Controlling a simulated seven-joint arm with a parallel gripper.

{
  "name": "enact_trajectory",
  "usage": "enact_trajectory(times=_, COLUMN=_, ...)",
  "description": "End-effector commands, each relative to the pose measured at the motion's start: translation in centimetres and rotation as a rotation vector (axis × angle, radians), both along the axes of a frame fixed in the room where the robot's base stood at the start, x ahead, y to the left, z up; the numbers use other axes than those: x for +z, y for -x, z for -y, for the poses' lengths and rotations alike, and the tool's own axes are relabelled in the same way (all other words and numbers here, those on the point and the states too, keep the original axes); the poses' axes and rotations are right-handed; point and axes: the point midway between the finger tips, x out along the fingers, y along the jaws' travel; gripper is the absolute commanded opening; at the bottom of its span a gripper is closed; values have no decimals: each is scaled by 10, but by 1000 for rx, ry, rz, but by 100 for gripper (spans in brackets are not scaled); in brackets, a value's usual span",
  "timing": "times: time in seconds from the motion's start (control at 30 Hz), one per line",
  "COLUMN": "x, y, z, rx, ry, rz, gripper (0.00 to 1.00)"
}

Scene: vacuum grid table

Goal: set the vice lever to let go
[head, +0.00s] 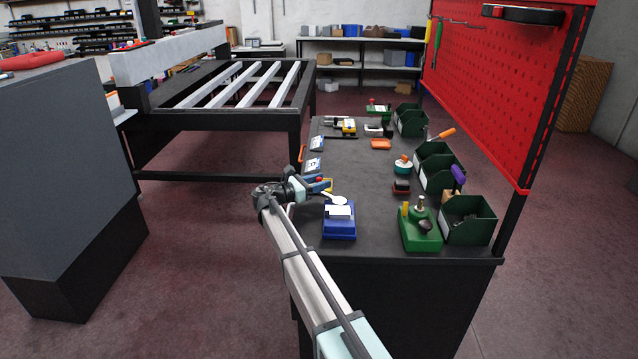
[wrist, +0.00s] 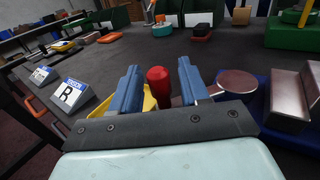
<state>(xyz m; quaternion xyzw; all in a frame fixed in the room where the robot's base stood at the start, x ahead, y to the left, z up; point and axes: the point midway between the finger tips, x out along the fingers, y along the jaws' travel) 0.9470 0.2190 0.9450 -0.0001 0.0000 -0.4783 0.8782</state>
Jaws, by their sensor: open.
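A blue vice (head: 340,230) with a pale metal top stands at the near left of the bench. Its metal jaw blocks (wrist: 288,95) show at the right of the wrist view. A red knob (wrist: 158,84), which looks like the lever's handle, stands between the blue fingers of my gripper (wrist: 159,80). My gripper is open, with a gap visible on each side of the knob. In the head view my gripper (head: 325,187) is at the bench's left edge, just behind the vice. The lever's lower part is hidden by my gripper.
A round metal disc (wrist: 238,82) is right of the fingers. A green fixture (head: 420,230) and green bins (head: 470,232) line the right. The bench middle is mostly clear.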

Motion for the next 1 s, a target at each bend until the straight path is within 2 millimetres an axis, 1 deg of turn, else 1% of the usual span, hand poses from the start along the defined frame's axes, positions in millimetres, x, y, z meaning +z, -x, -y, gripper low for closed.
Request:
enact_trajectory(times=0.07, x=0, y=0, z=0, rx=0, ry=0, rz=0, gripper=45)
enact_trajectory(times=0.53, x=0, y=0, z=0, rx=0, ry=0, rz=0, gripper=0)
enact_trajectory(times=1.0, x=0, y=2, z=0, rx=10, ry=0, rz=0, gripper=0)
